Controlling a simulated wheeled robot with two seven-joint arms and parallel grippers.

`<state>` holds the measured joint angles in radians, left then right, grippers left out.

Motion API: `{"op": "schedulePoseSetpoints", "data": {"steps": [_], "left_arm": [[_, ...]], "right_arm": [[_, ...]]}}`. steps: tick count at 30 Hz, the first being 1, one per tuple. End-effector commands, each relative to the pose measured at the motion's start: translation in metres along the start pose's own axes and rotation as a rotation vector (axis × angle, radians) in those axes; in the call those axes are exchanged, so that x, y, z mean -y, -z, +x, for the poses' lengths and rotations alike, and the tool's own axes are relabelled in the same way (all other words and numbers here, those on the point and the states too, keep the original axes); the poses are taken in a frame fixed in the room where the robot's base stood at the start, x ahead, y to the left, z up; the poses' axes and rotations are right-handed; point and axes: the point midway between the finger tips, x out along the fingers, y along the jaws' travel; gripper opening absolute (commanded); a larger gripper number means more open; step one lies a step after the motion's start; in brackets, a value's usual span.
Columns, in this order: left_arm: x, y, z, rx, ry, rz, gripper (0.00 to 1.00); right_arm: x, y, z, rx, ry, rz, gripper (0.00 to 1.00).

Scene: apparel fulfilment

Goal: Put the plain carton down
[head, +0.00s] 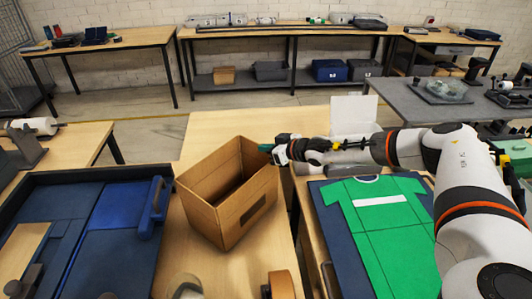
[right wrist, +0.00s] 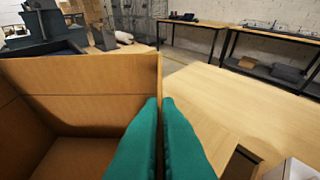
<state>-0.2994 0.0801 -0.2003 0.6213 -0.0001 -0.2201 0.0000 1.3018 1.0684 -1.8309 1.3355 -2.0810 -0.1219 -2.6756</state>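The plain carton (head: 215,209) is an open-topped brown box with a dark patch on one side, at the centre left of the head view. It looks a little tilted, and I cannot tell whether its base touches the wooden table (head: 207,134). My right gripper (head: 267,148) reaches in from the right, with its green fingers at the carton's upper right wall. In the right wrist view the fingers (right wrist: 160,125) are nearly together, pinching the rim of the carton (right wrist: 85,85), whose empty inside shows at left. My left gripper is not seen.
A blue tray (head: 168,180) with blue panels lies left of the carton. A green shirt (head: 377,214) lies flat on a dark mat at right. A brown roll (head: 281,286) sits at the bottom edge. Bare tabletop shows behind the carton.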

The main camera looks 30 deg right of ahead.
Motion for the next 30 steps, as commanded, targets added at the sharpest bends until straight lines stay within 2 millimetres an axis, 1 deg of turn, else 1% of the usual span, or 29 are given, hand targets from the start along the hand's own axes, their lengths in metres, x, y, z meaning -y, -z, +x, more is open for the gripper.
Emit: {"op": "schedulePoseSetpoints", "data": {"steps": [3,11,22,26,27,29,30], "left_arm": [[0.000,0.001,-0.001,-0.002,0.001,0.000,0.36],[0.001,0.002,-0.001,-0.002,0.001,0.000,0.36],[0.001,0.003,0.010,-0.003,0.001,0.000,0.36],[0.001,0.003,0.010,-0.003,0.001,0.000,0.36],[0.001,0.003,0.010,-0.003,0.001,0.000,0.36],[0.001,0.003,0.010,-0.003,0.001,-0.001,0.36],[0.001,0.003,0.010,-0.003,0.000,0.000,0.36]], "right_arm": [[0.000,0.008,0.004,0.003,0.000,0.002,0.00],[0.000,0.009,0.004,0.003,0.000,0.000,0.00],[-0.001,0.022,0.009,-0.001,-0.001,0.000,0.00],[-0.001,0.025,0.009,-0.006,-0.001,0.000,0.00],[-0.002,0.026,0.009,-0.009,-0.001,-0.001,0.08],[-0.002,0.027,0.009,-0.010,-0.002,-0.001,0.18],[-0.002,0.027,0.009,-0.010,-0.002,-0.001,0.24]]}}
